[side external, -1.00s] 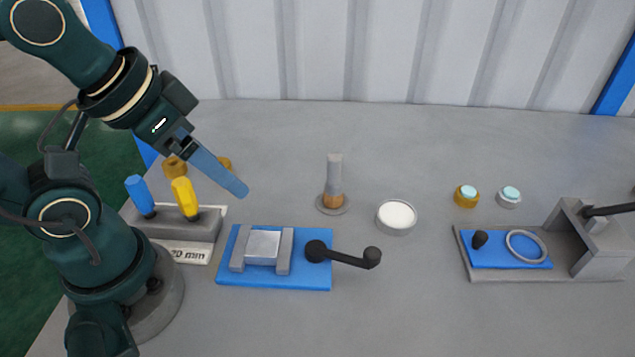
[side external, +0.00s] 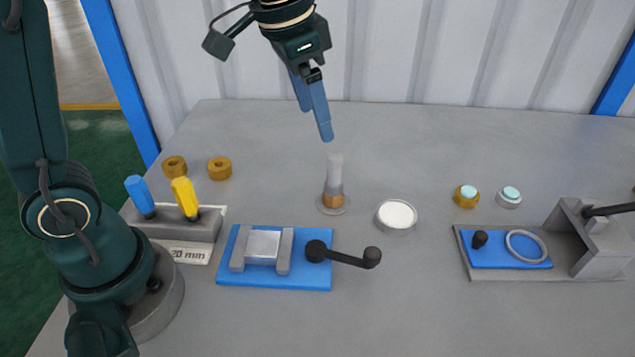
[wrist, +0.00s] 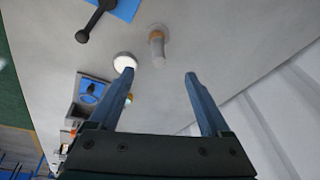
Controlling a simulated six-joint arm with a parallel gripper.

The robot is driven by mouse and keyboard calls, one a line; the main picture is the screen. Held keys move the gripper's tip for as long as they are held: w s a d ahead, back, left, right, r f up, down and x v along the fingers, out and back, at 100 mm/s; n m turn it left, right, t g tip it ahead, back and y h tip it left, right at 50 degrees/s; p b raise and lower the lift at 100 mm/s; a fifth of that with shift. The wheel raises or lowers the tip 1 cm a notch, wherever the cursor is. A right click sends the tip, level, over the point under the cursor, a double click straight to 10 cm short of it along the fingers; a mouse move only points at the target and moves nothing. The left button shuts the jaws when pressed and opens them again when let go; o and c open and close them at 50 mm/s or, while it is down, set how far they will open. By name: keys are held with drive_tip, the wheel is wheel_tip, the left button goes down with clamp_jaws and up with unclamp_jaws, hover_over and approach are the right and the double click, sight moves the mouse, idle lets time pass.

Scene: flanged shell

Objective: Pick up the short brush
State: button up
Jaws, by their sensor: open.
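An upright piece with a pale grey handle and a tan lower band, which looks like the short brush (side external: 335,172), stands on a small round grey base in the middle of the table. It also shows in the wrist view (wrist: 157,42), beyond the gap between my fingertips. My gripper (side external: 314,124) has long blue fingers pointing down, above and slightly left of the brush top and apart from it. In the wrist view my gripper (wrist: 159,73) is open, with nothing between the fingers.
A round white-topped dish (side external: 396,216) stands right of the brush. A blue vise plate (side external: 302,275) with a black crank lies in front. A holder (side external: 190,228) with blue and yellow handles is at left. Brass rings (side external: 220,169) lie behind it. A blue-topped fixture (side external: 500,252) stands at right.

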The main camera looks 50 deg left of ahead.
drive_tip(key=g, duration=0.2)
hover_over(334, 188)
drive_tip(key=a, duration=0.1)
drive_tip(key=shift+m, duration=0.3)
drive_tip(key=f, duration=0.4)
drive_tip(key=w+f, duration=0.1)
drive_tip(key=f, duration=0.1)
drive_tip(key=shift+f, duration=0.35)
drive_tip(key=shift+g, duration=0.5)
wheel_tip(334, 188, down, 5)
drive_tip(key=shift+r, duration=0.1)
drive_tip(key=shift+s+f, duration=0.1)
drive_tip(key=shift+f, duration=2.8)
drive_tip(key=shift+c, duration=0.4)
clamp_jaws()
drive_tip(key=shift+r, duration=0.1)
